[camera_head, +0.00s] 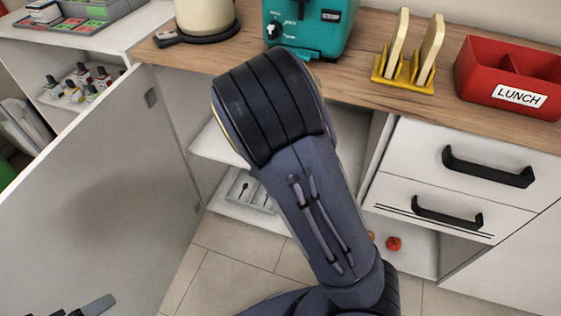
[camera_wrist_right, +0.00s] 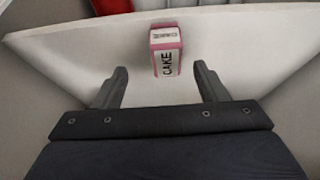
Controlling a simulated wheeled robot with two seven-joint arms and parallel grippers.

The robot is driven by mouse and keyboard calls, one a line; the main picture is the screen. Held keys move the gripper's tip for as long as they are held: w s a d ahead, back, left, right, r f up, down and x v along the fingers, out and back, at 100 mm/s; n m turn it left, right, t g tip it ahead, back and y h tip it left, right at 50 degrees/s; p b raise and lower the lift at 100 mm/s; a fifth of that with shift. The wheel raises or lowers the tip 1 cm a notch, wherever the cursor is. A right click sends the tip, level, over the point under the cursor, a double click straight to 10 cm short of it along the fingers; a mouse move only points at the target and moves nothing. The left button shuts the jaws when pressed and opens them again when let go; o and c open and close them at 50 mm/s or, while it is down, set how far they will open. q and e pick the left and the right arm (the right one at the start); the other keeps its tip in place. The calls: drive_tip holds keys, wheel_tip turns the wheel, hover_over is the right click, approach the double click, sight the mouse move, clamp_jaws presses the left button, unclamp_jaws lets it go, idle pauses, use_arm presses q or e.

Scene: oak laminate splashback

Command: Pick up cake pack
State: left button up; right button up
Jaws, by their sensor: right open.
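The cake pack (camera_wrist_right: 166,62) is a small pink box with white labels reading CAKE, standing on a white shelf (camera_wrist_right: 90,55) in the right wrist view. My right gripper (camera_wrist_right: 160,75) is open, with one finger on each side of the pack's near end and a gap on both sides. Most of the pack lies just beyond the fingertips. In the head view my right arm covers the cabinet opening, and both the pack and the right gripper are hidden. Part of my left gripper (camera_head: 92,306) shows at the bottom left corner, cut off by the frame.
An open cabinet door (camera_head: 105,200) stands on the left. The counter above holds a teal toaster (camera_head: 310,28), a yellow toast rack (camera_head: 403,84) and a red LUNCH box (camera_head: 512,75). Drawers with black handles (camera_head: 488,167) are at right. A cutlery tray (camera_head: 248,190) sits low inside.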

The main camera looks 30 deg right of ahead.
drive_tip(key=shift+w+d+h, duration=0.15)
drive_tip(key=shift+w+h, duration=0.15)
drive_tip(key=shift+w, duration=0.2)
drive_tip(key=shift+w+d+f, duration=0.15)
drive_tip(key=shift+w+f, duration=0.05)
drive_tip(key=shift+t, duration=0.3)
drive_tip(key=b+x, duration=0.4)
drive_tip(key=x, duration=0.3)
drive_tip(key=shift+w, duration=0.1)
drive_tip(key=shift+c, duration=0.3)
drive_tip(key=c, duration=1)
drive_tip(key=shift+r, duration=0.1)
